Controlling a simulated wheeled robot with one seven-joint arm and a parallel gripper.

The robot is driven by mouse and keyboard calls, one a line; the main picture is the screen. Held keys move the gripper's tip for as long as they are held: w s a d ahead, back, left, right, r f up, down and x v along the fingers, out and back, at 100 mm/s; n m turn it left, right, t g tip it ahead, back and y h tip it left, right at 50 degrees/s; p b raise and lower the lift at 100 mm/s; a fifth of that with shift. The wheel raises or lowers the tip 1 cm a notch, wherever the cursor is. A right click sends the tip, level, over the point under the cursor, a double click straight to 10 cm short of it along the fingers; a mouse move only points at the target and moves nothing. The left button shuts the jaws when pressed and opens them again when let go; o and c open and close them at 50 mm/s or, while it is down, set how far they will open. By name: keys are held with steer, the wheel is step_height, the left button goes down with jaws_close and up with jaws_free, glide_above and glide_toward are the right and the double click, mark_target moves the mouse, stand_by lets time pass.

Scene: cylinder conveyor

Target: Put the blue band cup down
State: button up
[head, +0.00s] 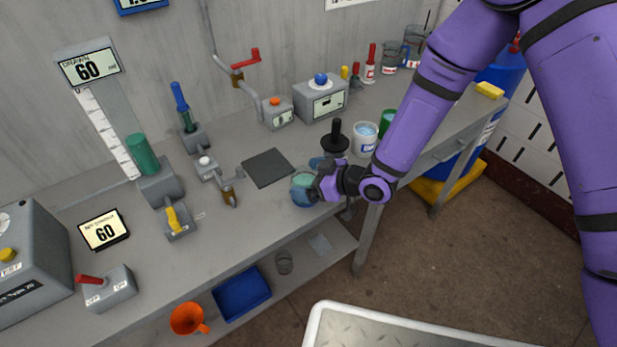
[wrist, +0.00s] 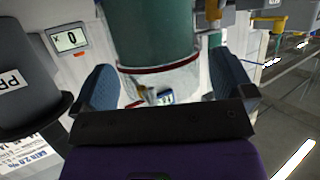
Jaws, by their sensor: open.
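A clear cup (head: 303,180) with teal contents is at the front edge of the bench, between the blue-padded fingers of my gripper (head: 309,178). In the wrist view the cup (wrist: 160,78) shows a teal part above, a thin red line and a clear part with a small blue label below. My gripper (wrist: 163,88) is open, with one finger on each side of the cup. I cannot tell whether the pads touch it. A blue band is not clearly visible. The cup's base is hidden in the head view.
A dark square pad (head: 268,168) lies left of the cup. A grey display box (head: 320,98) is at the back. The lower shelf holds a blue tray (head: 241,293).

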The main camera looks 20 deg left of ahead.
steer(key=shift+r, duration=0.1)
steer(key=shift+d+r, duration=0.15)
steer(key=shift+d, duration=0.1)
steer(key=v, duration=1.1)
steer(key=shift+d, duration=0.25)
